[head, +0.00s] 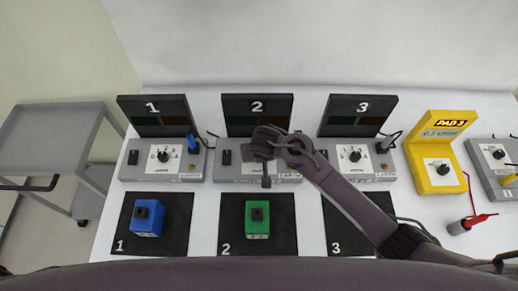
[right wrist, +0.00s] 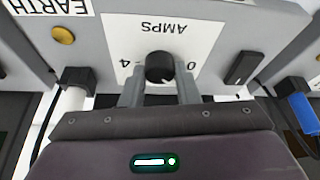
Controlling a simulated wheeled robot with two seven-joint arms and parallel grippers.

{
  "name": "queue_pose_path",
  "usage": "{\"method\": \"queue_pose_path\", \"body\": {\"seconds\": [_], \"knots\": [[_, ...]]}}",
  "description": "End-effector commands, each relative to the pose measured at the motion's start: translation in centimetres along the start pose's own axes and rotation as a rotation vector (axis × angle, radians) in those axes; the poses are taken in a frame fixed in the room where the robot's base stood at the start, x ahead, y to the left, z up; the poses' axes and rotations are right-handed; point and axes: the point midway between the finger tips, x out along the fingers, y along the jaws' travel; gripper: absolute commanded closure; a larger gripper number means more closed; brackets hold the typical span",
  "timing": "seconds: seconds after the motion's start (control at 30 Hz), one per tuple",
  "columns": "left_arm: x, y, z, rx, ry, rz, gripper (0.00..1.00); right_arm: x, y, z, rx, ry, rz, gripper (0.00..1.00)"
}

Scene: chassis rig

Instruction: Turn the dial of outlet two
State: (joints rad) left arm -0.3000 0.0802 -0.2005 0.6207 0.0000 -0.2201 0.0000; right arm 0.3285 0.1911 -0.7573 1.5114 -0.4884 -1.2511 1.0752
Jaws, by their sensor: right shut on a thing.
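Outlet two (head: 228,172) is the grey sloped box below the black board marked 2 (head: 257,105) in the head view. My right gripper (head: 265,178) reaches over it from the right and hides its dial there. In the right wrist view, the black dial (right wrist: 160,67) sits on a white plate marked AMPS, with 4 and 0 on either side. My right gripper's two grey fingers (right wrist: 160,90) are shut on the dial, one on each side. My left gripper is not in view.
Outlet one (head: 150,158) and outlet three (head: 370,160) stand on either side. A blue block (head: 148,217) and a green block (head: 257,219) sit on black mats in front. A yellow PAD 3 unit (head: 424,170) is at right. A black switch (right wrist: 240,67) is beside the plate.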

Motion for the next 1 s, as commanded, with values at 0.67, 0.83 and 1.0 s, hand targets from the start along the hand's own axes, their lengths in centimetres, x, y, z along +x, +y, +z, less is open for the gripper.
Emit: {"method": "queue_pose_path", "body": {"seconds": [0.67, 0.83, 1.0], "knots": [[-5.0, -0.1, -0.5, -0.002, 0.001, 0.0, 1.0, -0.1, 0.4, -0.1, -0.48, -0.003, -0.197, 0.94], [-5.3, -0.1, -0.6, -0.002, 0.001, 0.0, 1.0, 0.0, 0.4, -0.1, -0.53, -0.003, -0.218, 0.94], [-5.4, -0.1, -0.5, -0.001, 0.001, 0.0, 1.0, 0.0, 0.4, -0.1, -0.554, -0.003, -0.228, 0.94]]}}
